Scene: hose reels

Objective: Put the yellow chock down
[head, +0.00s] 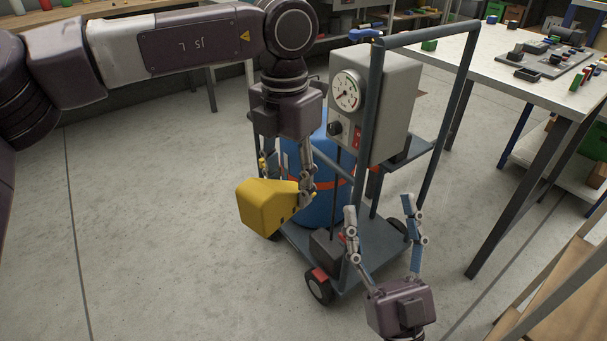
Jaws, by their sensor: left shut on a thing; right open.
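The yellow chock (266,206) is a yellow wedge-shaped block with dark marks near its right end. My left gripper (290,190) points down and is shut on the chock, beside the cart's blue cylinder. Whether the chock touches the floor or cart is hard to tell from this angle. My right gripper (380,215) is open and empty, its fingers pointing up the picture in front of the cart's lower platform.
A wheeled cart (376,247) carries a blue cylinder (322,190) and a grey box with a gauge (345,91). A white workbench (490,62) with small parts stands at the right. A wooden shelf (565,285) is at lower right. The concrete floor at left is clear.

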